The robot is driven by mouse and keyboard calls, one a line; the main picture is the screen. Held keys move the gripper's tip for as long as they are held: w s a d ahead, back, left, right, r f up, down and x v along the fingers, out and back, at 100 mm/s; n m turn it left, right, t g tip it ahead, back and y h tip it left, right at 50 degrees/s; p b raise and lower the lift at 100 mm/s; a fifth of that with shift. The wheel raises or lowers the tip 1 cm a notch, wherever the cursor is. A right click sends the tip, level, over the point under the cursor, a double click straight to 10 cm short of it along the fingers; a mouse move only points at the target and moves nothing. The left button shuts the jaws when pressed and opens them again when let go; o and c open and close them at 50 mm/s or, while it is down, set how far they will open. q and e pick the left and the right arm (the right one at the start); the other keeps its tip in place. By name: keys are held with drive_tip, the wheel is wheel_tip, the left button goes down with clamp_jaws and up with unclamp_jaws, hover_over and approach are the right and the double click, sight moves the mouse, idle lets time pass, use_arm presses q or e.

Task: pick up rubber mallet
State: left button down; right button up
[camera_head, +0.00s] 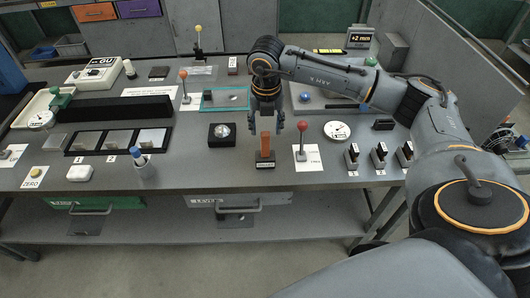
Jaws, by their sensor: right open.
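An upright orange handle on a black block, which looks like the rubber mallet (265,146) standing on its head, is on the grey bench near the front edge. The block has a small pale label. My right gripper (266,122) points down just above and behind the handle top, its two fingers spread apart. Nothing shows between the fingers. Whether they touch the handle cannot be told. My left gripper is not in view.
A red-knobbed lever (302,128) stands close to the right of the mallet, and a black box with a silver knob (222,131) to its left. A round dial (337,131) and several small switches (379,152) are further right.

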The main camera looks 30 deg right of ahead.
sight(266, 133)
wheel_tip(266, 133, down, 2)
drive_tip(key=shift+w, duration=0.1)
drive_tip(key=shift+f+p, duration=0.5)
drive_tip(key=shift+p, duration=0.1)
drive_tip(key=f+p, duration=0.1)
drive_tip(key=f, duration=0.2)
drive_tip(key=shift+w+f+p, duration=0.2)
drive_tip(key=shift+f+p, duration=0.15)
drive_tip(key=shift+d+f, duration=0.1)
drive_tip(key=shift+f, duration=0.3)
drive_tip(key=shift+c, duration=0.4)
drive_tip(key=shift+w, duration=0.1)
clamp_jaws()
